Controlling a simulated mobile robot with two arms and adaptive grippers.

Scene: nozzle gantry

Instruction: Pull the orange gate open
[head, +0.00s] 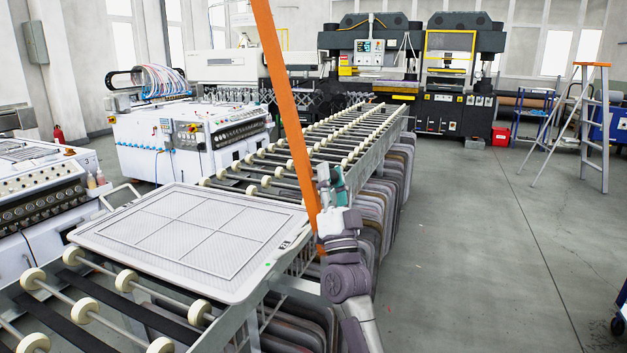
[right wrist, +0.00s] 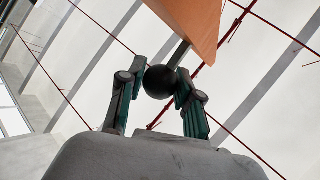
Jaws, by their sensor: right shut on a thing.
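The orange gate (head: 285,95) shows in the head view as a long, narrow bar. It runs steeply from the top edge down to beside my right arm, leaning to the left at its top. In the right wrist view its orange face (right wrist: 193,22) fills the top middle. A round black knob (right wrist: 159,82) on a short grey stem sits just below that face. My right gripper (head: 329,182) is beside the gate's lower part. In the wrist view its two fingers are closed on the knob from both sides. My left gripper is not in view.
A roller conveyor (head: 262,170) runs beside the gate, with a grey mesh tray (head: 190,235) on its near part. White machines (head: 190,135) stand at the left and black presses (head: 455,100) at the back. A stepladder (head: 590,125) stands at the right. The floor (head: 480,240) right of my arm is clear.

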